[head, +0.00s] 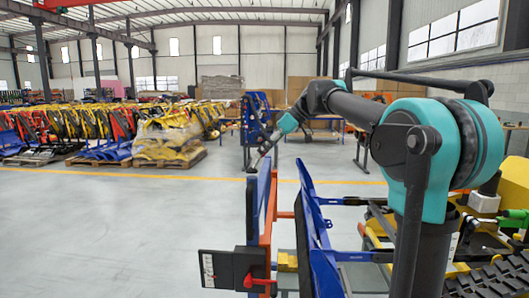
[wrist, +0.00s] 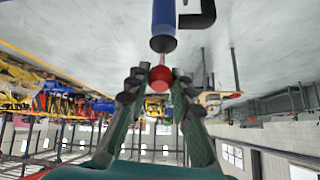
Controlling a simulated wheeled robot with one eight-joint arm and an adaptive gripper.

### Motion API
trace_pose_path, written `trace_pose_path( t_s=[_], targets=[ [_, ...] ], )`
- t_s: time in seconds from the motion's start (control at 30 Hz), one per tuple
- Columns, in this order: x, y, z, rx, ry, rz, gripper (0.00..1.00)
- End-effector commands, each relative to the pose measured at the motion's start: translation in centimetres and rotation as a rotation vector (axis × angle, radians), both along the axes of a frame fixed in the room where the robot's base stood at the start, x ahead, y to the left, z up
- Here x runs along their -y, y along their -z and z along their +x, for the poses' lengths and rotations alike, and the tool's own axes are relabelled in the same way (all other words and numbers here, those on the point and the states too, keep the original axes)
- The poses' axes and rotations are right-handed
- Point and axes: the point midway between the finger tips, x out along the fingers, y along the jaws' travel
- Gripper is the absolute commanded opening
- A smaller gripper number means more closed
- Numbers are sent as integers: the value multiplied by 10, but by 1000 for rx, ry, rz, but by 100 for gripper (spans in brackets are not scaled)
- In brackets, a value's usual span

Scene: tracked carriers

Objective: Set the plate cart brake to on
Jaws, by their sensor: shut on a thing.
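In the wrist view a red ball knob (wrist: 160,79) sits on a thin metal rod that runs up to a blue cylinder (wrist: 163,25) with a dark end. My gripper (wrist: 160,74) has its two fingers on either side of the knob and is shut on it. In the head view my gripper (head: 258,165) is small, near the top of an upright blue panel (head: 252,210); the knob cannot be made out there. Lower down, a red lever (head: 254,277) sits on a black plate (head: 219,268) with a white label. I cannot tell which of these is the brake.
Beside the blue panel stand an orange upright (head: 267,235) and more blue plates (head: 318,235). Yellow and green machinery (head: 490,235) is at the right. Pallets of coloured parts (head: 165,140) lie at the far left. The grey floor (head: 110,230) at the left is clear.

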Motion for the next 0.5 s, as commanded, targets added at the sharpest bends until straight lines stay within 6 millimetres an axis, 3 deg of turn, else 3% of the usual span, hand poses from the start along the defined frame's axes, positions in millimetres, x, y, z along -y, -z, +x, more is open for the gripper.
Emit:
trace_pose_path(
  t_s=[0.5],
  targets=[
    [-37, -11, 1, -11, -5, -406, 0]
  ],
)
